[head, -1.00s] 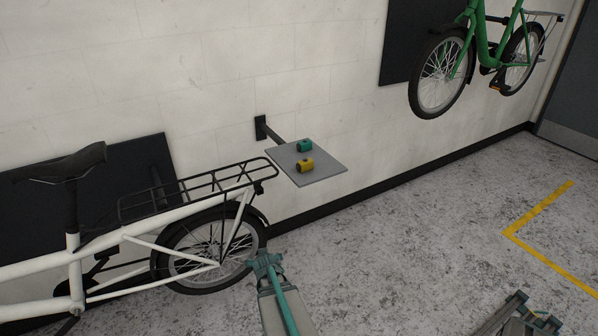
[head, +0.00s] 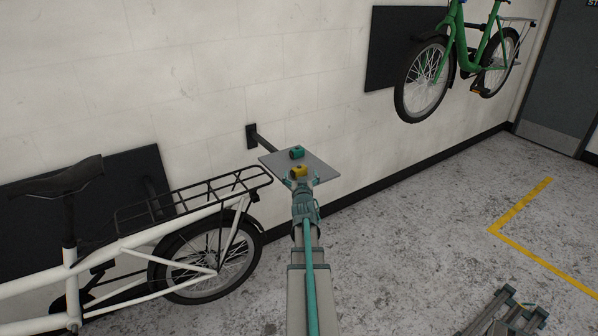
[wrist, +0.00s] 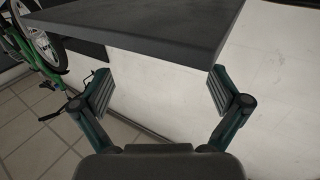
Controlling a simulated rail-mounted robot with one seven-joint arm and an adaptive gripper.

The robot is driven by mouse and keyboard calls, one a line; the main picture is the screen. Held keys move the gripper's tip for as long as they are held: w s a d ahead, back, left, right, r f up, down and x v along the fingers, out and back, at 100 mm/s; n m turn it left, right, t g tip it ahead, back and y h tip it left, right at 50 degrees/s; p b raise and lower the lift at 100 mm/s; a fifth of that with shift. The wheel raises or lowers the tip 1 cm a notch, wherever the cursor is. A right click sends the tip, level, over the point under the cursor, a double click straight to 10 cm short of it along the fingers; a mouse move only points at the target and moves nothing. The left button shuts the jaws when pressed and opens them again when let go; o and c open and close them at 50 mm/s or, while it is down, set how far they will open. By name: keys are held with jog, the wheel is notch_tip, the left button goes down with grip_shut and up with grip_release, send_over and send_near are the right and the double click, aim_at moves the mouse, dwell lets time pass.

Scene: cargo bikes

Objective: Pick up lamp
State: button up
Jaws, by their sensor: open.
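Two small lamp-like blocks rest on a grey wall shelf (head: 320,167) in the head view. The teal block (head: 297,153) is nearer the wall, and the yellow block (head: 299,171) is nearer the shelf's front edge. Which one is the lamp is not clear. My gripper (head: 300,184) is at the front edge of the shelf, just in front of the yellow block, its fingers partly hidden. In the wrist view my gripper (wrist: 160,88) is open and empty, with the shelf (wrist: 140,22) above and ahead. Neither block shows there.
A white cargo bike (head: 190,245) with a black rear rack (head: 190,195) stands left of the shelf. A bracket (head: 252,137) joins the shelf to the wall. A green bike (head: 455,60) hangs at the upper right. The floor to the right is mostly clear.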

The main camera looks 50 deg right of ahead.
aim_at(299, 166)
jog(key=shift+p+x, duration=1)
jog(key=shift+x, duration=1.9)
jog(key=shift+a+r, duration=0.1)
jog(key=c, duration=1.2)
jog(key=shift+c, duration=0.2)
jog(key=shift+r, duration=0.15)
jog(key=shift+r+b, duration=0.3)
jog(key=shift+r, duration=0.15)
jog(key=b+v, duration=0.2)
jog(key=v, duration=1.6)
jog(key=shift+r, duration=0.15)
